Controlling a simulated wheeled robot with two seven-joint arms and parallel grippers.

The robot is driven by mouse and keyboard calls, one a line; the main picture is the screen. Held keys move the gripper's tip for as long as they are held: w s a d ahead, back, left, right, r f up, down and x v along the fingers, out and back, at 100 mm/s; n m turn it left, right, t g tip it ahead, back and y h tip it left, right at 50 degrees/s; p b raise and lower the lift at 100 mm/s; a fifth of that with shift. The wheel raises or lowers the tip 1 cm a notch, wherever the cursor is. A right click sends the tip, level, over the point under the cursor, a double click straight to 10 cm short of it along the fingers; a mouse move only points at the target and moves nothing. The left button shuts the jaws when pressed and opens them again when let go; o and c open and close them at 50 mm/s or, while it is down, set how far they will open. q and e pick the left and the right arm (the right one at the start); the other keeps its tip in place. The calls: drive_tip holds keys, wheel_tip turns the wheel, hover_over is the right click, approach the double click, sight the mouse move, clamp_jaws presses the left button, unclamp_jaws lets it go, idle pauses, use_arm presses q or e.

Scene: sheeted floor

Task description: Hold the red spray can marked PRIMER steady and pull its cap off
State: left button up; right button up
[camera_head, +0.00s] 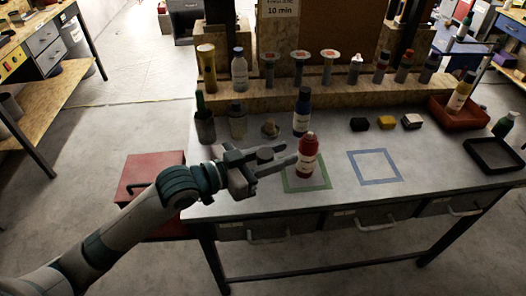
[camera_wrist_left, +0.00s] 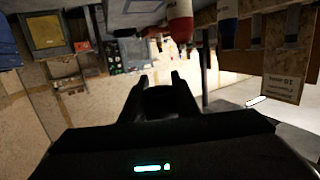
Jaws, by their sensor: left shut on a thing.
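The red spray can (camera_head: 307,160) stands upright on the table at the green taped square (camera_head: 320,187). Its rounded red cap (camera_head: 309,139) is on top. The lettering on its pale label is too small to read. In the left wrist view, which is upside down, a red and white can (camera_wrist_left: 180,28) shows at the top edge. My right gripper is out of view.
A dark blue bottle (camera_head: 301,115) stands close behind the can. A blue taped square (camera_head: 352,166) to the right is empty. Small blocks (camera_head: 386,123) lie behind it. A red tray (camera_head: 438,111) and black tray (camera_head: 481,168) are at right. Bottles line the back shelf (camera_head: 340,93).

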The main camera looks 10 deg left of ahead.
use_arm(q)
drive_tip(key=shift+d+r+m+g+h, duration=0.1)
drive_tip(key=shift+d+m+g+h, duration=0.6)
drive_tip(key=shift+d, duration=0.4)
drive_tip(key=shift+d+m+g+h, duration=0.5)
drive_tip(key=shift+d+m+g, duration=0.3)
drive_tip(key=shift+d+g, duration=0.25)
drive_tip(key=shift+d, duration=0.1)
